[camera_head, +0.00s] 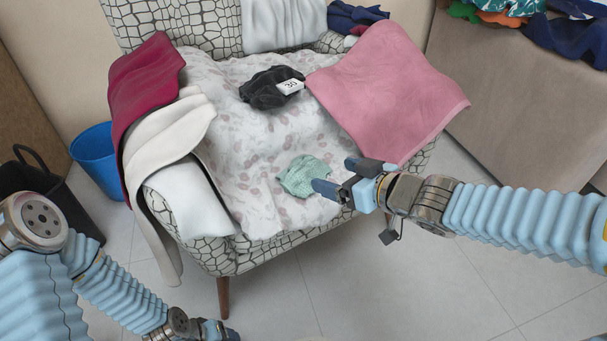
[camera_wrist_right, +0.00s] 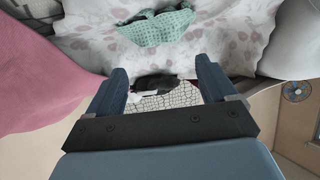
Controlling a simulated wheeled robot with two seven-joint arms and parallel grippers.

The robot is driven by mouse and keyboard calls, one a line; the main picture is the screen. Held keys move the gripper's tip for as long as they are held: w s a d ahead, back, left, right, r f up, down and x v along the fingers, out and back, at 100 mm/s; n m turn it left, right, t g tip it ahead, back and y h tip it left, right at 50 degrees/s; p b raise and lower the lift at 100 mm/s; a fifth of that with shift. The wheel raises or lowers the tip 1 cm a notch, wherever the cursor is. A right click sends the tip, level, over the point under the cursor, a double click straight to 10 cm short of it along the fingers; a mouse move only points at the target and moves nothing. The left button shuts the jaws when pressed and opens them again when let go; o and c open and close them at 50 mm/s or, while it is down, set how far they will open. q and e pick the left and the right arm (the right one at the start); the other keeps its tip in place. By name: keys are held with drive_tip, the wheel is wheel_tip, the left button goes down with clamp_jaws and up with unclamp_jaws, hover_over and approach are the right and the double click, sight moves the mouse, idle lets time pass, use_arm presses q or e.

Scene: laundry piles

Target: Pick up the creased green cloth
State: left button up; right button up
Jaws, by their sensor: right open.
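The creased green cloth (camera_head: 303,177) lies crumpled on the armchair seat, near its front edge, on a white sheet with pinkish spots (camera_head: 240,150). It also shows at the top of the right wrist view (camera_wrist_right: 158,27), beyond the fingertips. My right gripper (camera_head: 344,177) is open and empty, just to the right of the green cloth; one finger appears close to the cloth's right edge. In the wrist view its two fingers (camera_wrist_right: 163,80) are spread apart, with no cloth held between them. My left gripper (camera_head: 215,331) is low at the bottom edge, away from the chair; its jaws are unclear.
A pink towel (camera_head: 385,90) drapes over the right armrest. A black garment with a white tag (camera_head: 264,90) lies further back. Maroon (camera_head: 145,80) and cream (camera_head: 165,130) cloths hang over the left armrest. A blue bin (camera_head: 95,160) stands left. Floor in front is clear.

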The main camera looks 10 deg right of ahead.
sight(306, 165)
drive_tip(key=p+x, duration=0.3)
drive_tip(key=x, duration=0.1)
drive_tip(key=shift+w+a+r, duration=0.1)
drive_tip(key=shift+w+a, duration=0.05)
drive_tip(key=shift+w, duration=0.1)
drive_tip(key=shift+w+a+f+p, duration=0.15)
drive_tip(key=shift+w+f+p, duration=0.15)
drive_tip(key=shift+w+f, duration=0.1)
drive_tip(key=b+x, duration=0.1)
drive_tip(key=x, duration=0.3)
drive_tip(key=shift+w+a+f, duration=0.1)
drive_tip(key=shift+w+f, duration=0.15)
drive_tip(key=shift+w+a+f, duration=0.1)
drive_tip(key=shift+w+a, duration=0.15)
drive_tip(key=shift+w, duration=0.2)
drive_tip(key=c, duration=1.1)
drive_tip(key=shift+o, duration=0.2)
